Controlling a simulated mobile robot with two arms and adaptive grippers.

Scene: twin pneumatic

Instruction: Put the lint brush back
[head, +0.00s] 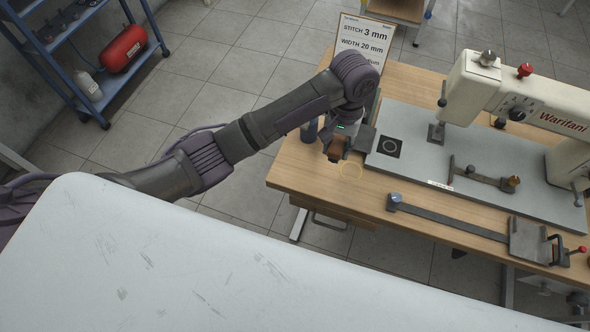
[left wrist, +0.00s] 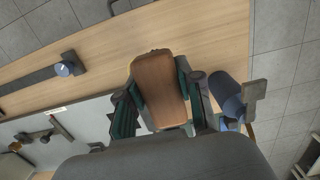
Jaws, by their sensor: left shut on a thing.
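The lint brush, a brown wooden block with rounded corners (left wrist: 160,90), sits between the two fingers of my left gripper (left wrist: 158,84) in the left wrist view. The gripper is shut on it. In the head view my left gripper (head: 336,147) is over the left end of the wooden table, with the brush (head: 334,154) partly hidden by the fingers. A thin yellow ring (head: 349,170) shows on the table just right of and below the brush. I cannot tell whether the brush touches the table. My right gripper is not in view.
A dark blue-grey cylinder (head: 310,131) stands close left of the gripper. A grey sewing machine base (head: 418,168), a machine head (head: 520,95) and a long metal bar (head: 450,220) fill the right. A sign (head: 364,40) stands behind. A white surface (head: 200,270) is in front.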

